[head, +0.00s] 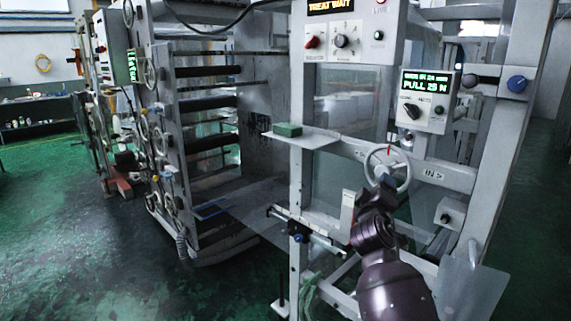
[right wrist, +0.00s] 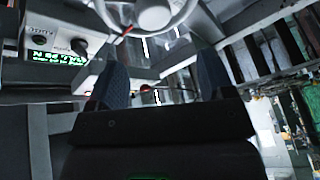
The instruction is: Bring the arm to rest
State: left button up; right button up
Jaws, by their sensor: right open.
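My right arm (head: 392,285) reaches up from the bottom right of the head view. Its gripper (head: 382,186) is at the lower edge of a white handwheel (head: 403,163) on the machine frame. In the right wrist view the two dark fingers of this gripper (right wrist: 160,78) stand wide apart with nothing between them. The wheel's rim and hub (right wrist: 152,14) show beyond the fingertips, at the top. I cannot tell whether a finger touches the rim. My left gripper is in neither view.
A control box (head: 425,101) reading "PULL 25 N" is above the wheel. A shelf (head: 318,139) with a green block (head: 287,130) juts out left of it. A small grey box (head: 449,212) and a pale plate (head: 470,285) are at the right. Open green floor (head: 70,235) lies at the left.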

jog(key=s+a+f+m+y, duration=0.3)
jog(key=s+f+y, duration=0.4)
jog(key=s+f, duration=0.55)
jog(key=s+d+f+m+g, duration=0.1)
jog(key=s+d+f+g, duration=0.1)
jog(key=s+f, duration=1)
jog(key=s+d+f+m+g, duration=0.1)
jog(key=s+f+g, duration=0.3)
jog(key=s+f, duration=0.7)
jog(key=s, duration=0.3)
jog(key=shift+s+d+f+m, duration=0.15)
jog(key=shift+d+f+m, duration=0.2)
jog(key=shift+m, duration=0.05)
